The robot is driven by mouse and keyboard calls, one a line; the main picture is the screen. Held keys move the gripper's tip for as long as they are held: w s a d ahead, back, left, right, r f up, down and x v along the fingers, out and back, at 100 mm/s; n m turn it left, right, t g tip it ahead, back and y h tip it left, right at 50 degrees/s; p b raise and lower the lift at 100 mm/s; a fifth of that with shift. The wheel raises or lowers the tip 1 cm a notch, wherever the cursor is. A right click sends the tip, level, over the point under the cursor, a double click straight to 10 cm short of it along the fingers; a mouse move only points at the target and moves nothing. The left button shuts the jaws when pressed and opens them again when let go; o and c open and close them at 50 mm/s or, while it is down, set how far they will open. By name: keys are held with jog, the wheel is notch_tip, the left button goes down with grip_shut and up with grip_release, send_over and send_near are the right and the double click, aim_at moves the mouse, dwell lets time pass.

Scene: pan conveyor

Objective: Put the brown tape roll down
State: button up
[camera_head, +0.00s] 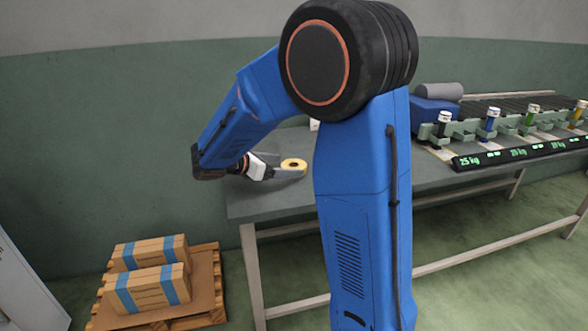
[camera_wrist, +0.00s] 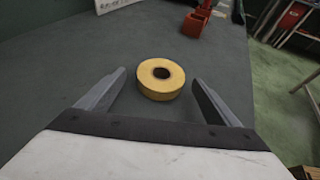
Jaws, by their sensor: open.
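The tape roll (camera_wrist: 161,79) is yellow-brown with a dark round hole and lies flat on the grey table (camera_wrist: 60,75). In the head view the tape roll (camera_head: 293,164) is near the table's left end. My gripper (camera_wrist: 158,82) is open, with one finger on each side of the roll. In the wrist view a gap shows between the roll and each finger. In the head view my gripper (camera_head: 285,167) reaches the roll from the left. My arm hides part of the table behind it.
A red object (camera_wrist: 196,20) stands farther along the table in the wrist view. Cartons with blue bands (camera_head: 150,288) sit on a wooden pallet (camera_head: 205,318) on the floor at the left. A scale row with a lit display (camera_head: 520,153) is at the right. Table around the roll is clear.

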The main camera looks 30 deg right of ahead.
jog(key=shift+x, duration=1.4)
jog(key=c, duration=1.3)
